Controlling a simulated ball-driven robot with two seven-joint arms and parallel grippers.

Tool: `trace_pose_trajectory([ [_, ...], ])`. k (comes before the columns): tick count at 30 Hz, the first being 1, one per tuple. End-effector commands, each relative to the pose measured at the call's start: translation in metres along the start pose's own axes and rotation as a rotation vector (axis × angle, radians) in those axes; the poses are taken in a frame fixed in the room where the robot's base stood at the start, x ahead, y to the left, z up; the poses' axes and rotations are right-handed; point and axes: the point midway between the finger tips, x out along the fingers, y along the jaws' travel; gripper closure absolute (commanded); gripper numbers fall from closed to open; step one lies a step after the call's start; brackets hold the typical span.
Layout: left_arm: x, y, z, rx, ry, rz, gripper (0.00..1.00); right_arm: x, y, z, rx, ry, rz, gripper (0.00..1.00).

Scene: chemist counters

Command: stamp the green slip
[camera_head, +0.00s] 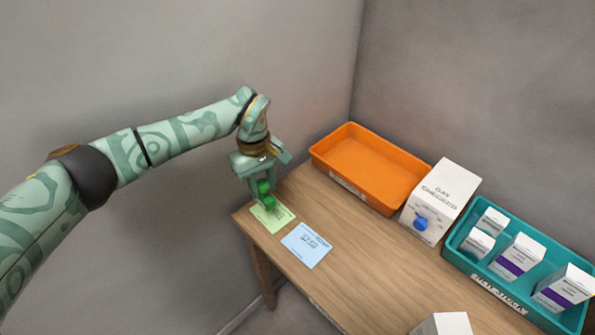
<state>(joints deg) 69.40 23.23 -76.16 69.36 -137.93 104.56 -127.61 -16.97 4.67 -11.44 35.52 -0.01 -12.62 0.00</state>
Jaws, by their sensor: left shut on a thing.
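The green slip (283,216) lies flat on the wooden counter near its left corner. My left gripper (262,188) is above the slip and shut on a green stamp (267,201). The stamp is upright over the slip's upper left part; I cannot tell whether its base touches the paper. The stamp and gripper hide part of the slip. A blue slip (306,245) with dark printed marks lies just to the right of the green one. My right gripper is not in view.
An empty orange tray (323,158) stands at the back. Right of it are a white box with a blue dial (447,192) and a teal tray (460,262) holding several white cartons. Another white box (445,324) shows at the bottom edge. The counter's middle is clear.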

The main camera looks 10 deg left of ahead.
Motion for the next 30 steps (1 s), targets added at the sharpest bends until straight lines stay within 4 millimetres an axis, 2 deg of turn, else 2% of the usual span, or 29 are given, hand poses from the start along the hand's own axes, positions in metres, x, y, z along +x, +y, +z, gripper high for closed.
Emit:
trace_pose_trajectory([
  [3,0.003,-0.004,-0.008,0.010,-0.001,-0.002,0.85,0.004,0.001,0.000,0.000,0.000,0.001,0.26],
  [8,0.011,-0.004,-0.009,0.013,-0.001,-0.002,0.85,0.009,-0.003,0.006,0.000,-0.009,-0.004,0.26],
  [21,0.058,-0.004,-0.014,0.012,-0.002,-0.002,0.85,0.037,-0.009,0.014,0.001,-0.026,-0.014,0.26],
  [30,0.059,-0.004,-0.014,0.012,0.000,-0.001,0.85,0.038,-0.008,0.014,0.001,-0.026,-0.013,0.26],
])
